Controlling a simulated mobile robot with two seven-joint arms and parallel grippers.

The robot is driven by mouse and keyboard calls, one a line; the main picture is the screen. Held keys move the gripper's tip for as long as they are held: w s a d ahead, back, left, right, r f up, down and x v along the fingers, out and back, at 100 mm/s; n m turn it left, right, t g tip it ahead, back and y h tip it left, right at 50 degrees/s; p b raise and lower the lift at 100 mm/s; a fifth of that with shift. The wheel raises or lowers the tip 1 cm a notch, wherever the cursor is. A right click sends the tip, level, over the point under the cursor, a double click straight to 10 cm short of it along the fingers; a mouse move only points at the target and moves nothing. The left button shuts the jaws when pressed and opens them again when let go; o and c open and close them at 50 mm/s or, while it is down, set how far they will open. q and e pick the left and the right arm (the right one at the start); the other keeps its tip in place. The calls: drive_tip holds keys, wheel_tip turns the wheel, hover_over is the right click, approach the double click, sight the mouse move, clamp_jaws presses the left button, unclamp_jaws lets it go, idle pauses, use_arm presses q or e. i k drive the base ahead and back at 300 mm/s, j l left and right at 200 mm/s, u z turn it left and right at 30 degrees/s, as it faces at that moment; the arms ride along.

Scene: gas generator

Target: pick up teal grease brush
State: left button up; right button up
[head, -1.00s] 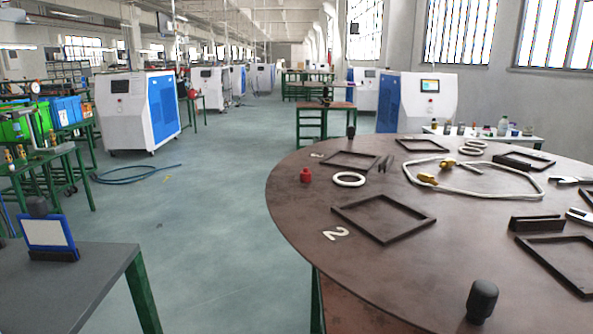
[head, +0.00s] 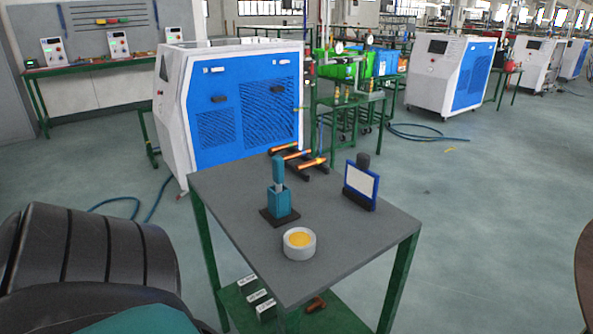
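The teal grease brush (head: 278,169) stands upright in a teal square holder (head: 280,202) on a dark base. The holder is on the grey top of a small green-legged table (head: 340,241). Only the upper part of the brush shows; its lower end is hidden inside the holder. Neither of my grippers is in view.
A white round tub with yellow grease (head: 299,243) stands in front of the holder. A blue-framed white panel (head: 360,186) stands at the right. A blue and white machine (head: 235,105) is behind the table. A black ribbed object (head: 85,255) fills the lower left. Open floor (head: 480,200) lies right.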

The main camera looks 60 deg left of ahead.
sight(277, 161)
drive_tip(key=u, duration=1.85)
drive_tip(key=z, duration=2.9)
drive_tip(key=u, duration=2.7)
